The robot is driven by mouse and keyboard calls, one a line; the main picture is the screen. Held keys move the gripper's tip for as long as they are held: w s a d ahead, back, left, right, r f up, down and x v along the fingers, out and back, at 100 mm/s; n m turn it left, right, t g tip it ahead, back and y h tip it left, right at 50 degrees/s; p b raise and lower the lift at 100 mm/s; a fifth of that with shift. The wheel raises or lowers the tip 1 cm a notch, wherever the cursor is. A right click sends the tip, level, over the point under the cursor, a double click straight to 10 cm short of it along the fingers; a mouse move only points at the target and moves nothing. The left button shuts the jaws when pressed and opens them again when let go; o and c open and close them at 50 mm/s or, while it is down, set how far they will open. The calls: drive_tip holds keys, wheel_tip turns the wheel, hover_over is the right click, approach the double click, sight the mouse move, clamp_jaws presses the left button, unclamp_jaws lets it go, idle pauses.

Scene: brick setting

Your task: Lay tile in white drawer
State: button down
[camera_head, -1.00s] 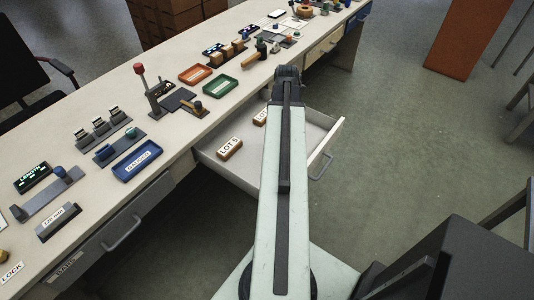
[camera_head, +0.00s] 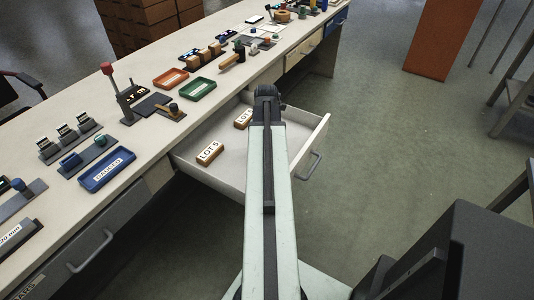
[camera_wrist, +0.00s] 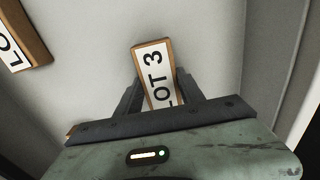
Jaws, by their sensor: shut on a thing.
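The white drawer (camera_head: 292,165) is pulled out under the bench, its floor visible from above. In the head view a tile with a "LOT" label (camera_head: 209,153) lies at the drawer's left, and another tile (camera_head: 243,118) lies farther back. My gripper (camera_wrist: 160,88) is over the drawer, shut on a wood-edged tile labelled "LOT 3" (camera_wrist: 154,68), with a finger on each side. The head view hides the held tile behind my arm. I cannot tell whether it touches the drawer floor. Part of another tile (camera_wrist: 20,40) shows at the wrist view's upper left.
The bench top above the drawer holds a blue tray (camera_head: 106,168), a green tray (camera_head: 197,89), an orange tray (camera_head: 170,78) and a red-knobbed lever (camera_head: 107,69). The drawer's side wall (camera_wrist: 262,60) stands right of the held tile. Floor is open at right.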

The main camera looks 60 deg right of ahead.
drive_tip(key=shift+r, duration=0.1)
drive_tip(key=shift+f, duration=0.2)
drive_tip(key=c, duration=0.7)
unclamp_jaws()
wheel_tip(320, 180, up, 12)
drive_tip(key=p, duration=1.2)
drive_tip(key=shift+r, duration=0.25)
